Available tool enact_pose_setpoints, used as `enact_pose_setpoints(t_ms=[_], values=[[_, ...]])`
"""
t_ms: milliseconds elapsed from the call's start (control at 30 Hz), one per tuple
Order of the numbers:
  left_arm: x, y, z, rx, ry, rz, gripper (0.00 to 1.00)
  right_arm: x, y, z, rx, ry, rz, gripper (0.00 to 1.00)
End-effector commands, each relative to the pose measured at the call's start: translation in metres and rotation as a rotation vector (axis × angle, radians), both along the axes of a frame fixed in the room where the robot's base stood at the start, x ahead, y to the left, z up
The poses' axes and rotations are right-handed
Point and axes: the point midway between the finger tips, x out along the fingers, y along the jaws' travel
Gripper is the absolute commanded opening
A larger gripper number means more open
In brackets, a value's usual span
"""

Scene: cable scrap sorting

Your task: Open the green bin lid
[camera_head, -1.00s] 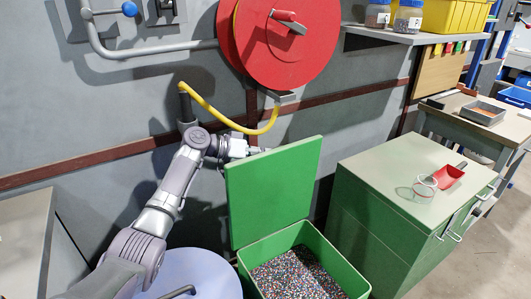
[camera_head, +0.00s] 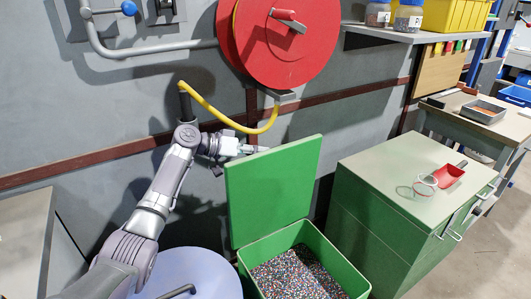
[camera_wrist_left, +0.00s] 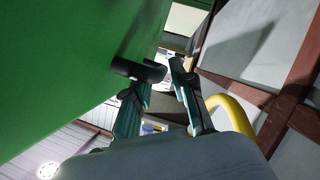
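The green bin (camera_head: 355,277) stands on the floor against the wall, with multicoloured granules (camera_head: 295,275) inside. Its green lid (camera_head: 272,190) is raised, standing nearly upright at the back left, and the mouth of the bin is uncovered. My left gripper (camera_head: 258,149) is at the lid's upper left edge, partly hidden behind it. In the left wrist view my left gripper (camera_wrist_left: 158,73) has a gap between its fingers and holds nothing. The green lid (camera_wrist_left: 65,60) fills the left of that view, close beside one finger; contact is unclear. My right gripper is not in view.
A red hose reel (camera_head: 300,45) with a yellow hose (camera_head: 215,113) hangs above the lid. A green cabinet (camera_head: 370,225) stands right of the bin, carrying a red scoop (camera_head: 449,176). A round pale blue top (camera_head: 200,270) is left of the bin.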

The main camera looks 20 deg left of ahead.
Motion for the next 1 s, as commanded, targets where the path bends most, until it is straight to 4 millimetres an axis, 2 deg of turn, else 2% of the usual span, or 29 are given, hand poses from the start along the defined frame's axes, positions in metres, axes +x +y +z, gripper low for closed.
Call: enact_pose_setpoints(t_ms=[200, 433, 600, 1000], values=[[-0.030, 0.036, 0.015, 0.004, 0.001, 0.002, 0.25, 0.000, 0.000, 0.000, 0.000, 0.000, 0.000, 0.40], [-0.052, 0.062, 0.027, 0.002, 0.002, 0.001, 0.25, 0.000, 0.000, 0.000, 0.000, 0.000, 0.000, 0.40], [-0.058, 0.068, 0.031, 0.000, 0.002, -0.001, 0.25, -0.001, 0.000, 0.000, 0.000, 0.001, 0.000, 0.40], [-0.058, 0.068, 0.031, 0.000, 0.002, -0.001, 0.25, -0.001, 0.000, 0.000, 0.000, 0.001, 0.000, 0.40]])
